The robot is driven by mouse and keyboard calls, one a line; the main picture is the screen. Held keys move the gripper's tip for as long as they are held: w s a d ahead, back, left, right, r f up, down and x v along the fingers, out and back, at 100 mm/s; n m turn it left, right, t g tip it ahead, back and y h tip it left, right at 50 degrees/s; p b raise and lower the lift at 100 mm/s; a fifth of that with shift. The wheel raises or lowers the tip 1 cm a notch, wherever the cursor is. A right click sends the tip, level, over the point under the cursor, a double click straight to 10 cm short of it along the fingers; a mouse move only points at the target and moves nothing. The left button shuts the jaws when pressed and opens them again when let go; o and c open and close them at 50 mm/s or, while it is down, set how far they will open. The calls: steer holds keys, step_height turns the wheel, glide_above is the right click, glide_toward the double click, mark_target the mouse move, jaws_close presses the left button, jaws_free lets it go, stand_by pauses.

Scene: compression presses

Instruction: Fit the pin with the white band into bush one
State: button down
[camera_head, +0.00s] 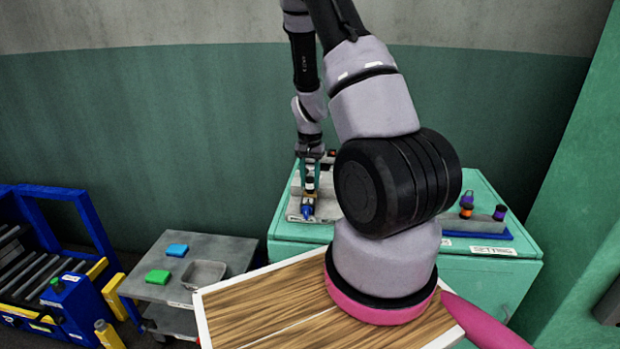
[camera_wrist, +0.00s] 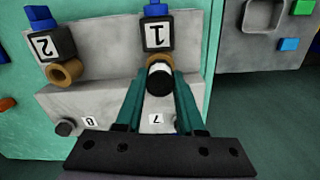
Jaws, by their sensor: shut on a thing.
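In the wrist view the pin (camera_wrist: 159,78), black-ended with a white band, is between the two teal fingers of my gripper (camera_wrist: 160,88), which is shut on it. Bush one, a tan ring (camera_wrist: 150,58) on the black block labelled 1 (camera_wrist: 157,35), is directly behind the pin and partly hidden by it. The pin lines up closely with the ring; I cannot tell whether its far end is inside. In the head view my gripper (camera_head: 311,163) is over the grey fixture (camera_head: 294,207), with the pin small beneath it.
A second tan bush (camera_wrist: 64,74) sits at the block labelled 2 (camera_wrist: 52,45). A dark peg (camera_wrist: 66,128) stands near label 8. The fixture sits on a green cabinet (camera_head: 490,290). A grey trolley (camera_head: 150,275) with coloured blocks and a wooden-topped surface (camera_head: 265,310) are nearby.

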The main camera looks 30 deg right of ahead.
mark_target(310, 178)
steer(key=shift+f, duration=0.3)
steer(key=shift+c, duration=2.2)
jaws_free()
step_height(310, 178, up, 11)
steer(key=shift+f, duration=0.1)
